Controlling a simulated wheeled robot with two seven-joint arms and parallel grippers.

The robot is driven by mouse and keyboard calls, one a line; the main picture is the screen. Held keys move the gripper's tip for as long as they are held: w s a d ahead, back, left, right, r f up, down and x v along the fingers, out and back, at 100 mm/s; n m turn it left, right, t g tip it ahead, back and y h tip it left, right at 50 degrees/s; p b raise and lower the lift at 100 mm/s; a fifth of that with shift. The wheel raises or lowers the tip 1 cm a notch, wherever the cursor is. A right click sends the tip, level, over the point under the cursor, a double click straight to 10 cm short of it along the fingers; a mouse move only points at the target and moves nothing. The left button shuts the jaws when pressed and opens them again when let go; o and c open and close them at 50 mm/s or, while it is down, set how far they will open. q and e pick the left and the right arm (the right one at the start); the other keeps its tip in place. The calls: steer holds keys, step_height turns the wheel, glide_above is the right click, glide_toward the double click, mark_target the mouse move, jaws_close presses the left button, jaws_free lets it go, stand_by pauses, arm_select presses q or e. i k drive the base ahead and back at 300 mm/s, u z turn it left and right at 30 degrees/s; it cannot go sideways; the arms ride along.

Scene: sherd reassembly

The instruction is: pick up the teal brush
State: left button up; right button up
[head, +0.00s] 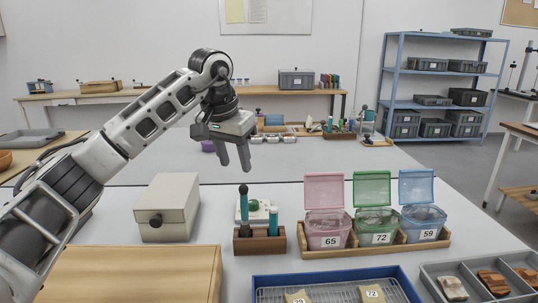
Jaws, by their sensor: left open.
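A teal brush (244,206) with a dark top stands upright in a small wooden block holder (259,243) on the table. A shorter teal stick (273,221) stands in the same holder, to its right; I cannot tell what it is. My left gripper (235,160) points down with its two fingers apart and nothing between them. In the picture it is just above the brush's top, apart from it. How far it is from the brush in depth is hard to tell. The brush's lower end is hidden in the holder. My right gripper is not in view.
A grey box (167,208) stands left of the holder. A wooden rack (380,242) with pink, green and blue open-lidded tubs stands to the right. A blue-rimmed tray (408,286) lies in front, beside a grey sherd tray (430,270). A white-and-green object (256,211) is behind the holder.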

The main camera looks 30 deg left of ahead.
mark_target(244, 229)
steer(key=k, duration=1)
